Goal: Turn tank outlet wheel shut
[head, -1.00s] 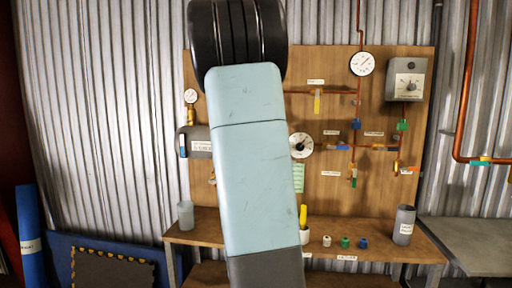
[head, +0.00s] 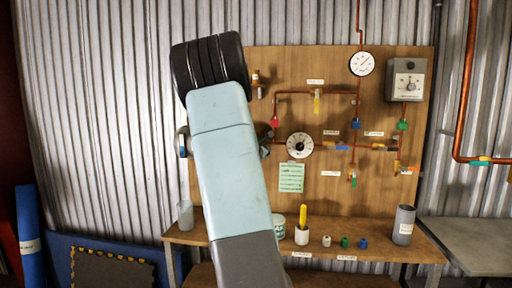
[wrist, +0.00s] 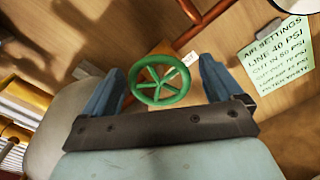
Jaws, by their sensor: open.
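A green spoked handwheel (wrist: 160,80) shows in the wrist view, in front of the wooden panel. My gripper (wrist: 165,82) is open, with one blue finger on each side of the wheel in the picture. I cannot tell whether the fingers touch the wheel or how far it lies from them. A small label beside the wheel is partly hidden. In the head view my arm covers the wheel, and only small parts of my gripper (head: 265,148) show beside the arm.
A green settings note (head: 291,178) hangs below a round dial (head: 299,145) on the panel (head: 395,210). Copper pipes with coloured valves and a pressure gauge (head: 362,63) are to the right. Cups and small fittings stand on the bench (head: 400,245).

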